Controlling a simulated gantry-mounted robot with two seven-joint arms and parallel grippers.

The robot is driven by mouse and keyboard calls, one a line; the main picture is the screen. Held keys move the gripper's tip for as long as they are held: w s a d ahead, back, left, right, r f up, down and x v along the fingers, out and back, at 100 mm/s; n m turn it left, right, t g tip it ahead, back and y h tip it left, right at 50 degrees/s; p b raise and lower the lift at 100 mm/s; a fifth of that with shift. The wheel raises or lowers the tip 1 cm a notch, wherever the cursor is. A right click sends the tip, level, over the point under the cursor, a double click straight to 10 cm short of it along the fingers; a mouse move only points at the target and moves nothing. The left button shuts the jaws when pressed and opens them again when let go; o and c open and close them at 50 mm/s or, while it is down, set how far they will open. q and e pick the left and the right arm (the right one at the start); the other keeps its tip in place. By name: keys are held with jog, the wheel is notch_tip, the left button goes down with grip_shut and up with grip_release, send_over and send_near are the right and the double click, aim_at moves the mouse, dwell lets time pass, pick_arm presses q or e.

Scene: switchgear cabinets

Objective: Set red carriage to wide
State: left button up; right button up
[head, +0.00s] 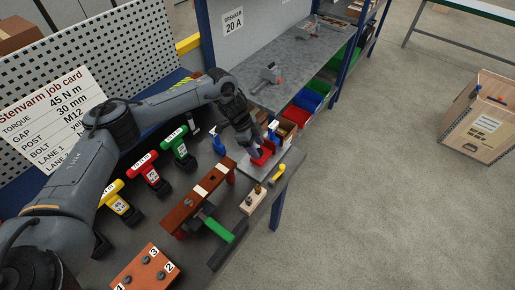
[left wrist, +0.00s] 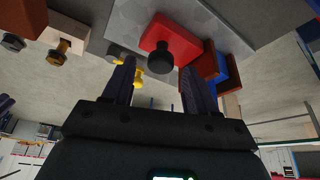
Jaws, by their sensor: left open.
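The red carriage (head: 262,156) sits on a pale grey plate (head: 245,166) near the right end of the bench. In the left wrist view the red carriage (left wrist: 182,38) shows with a black round knob (left wrist: 160,58) on it. My left gripper (head: 257,146) is at the carriage in the head view and partly hides it. In the left wrist view its two fingers (left wrist: 158,80) are apart, one on each side of the knob's line, with nothing visibly held. I cannot tell whether they touch the knob. Any position marks for the carriage are not readable. My right gripper is not in view.
A blue item (head: 218,142) stands left of the plate, and brown blocks (head: 287,128) lie behind it. A wooden block with bolts (head: 252,200) and a yellow tool (head: 279,174) lie in front. A red-brown beam (head: 200,196) with a green handle stands nearby.

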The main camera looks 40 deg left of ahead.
pick_arm(q)
jog(key=shift+x, duration=0.8)
grip_shut()
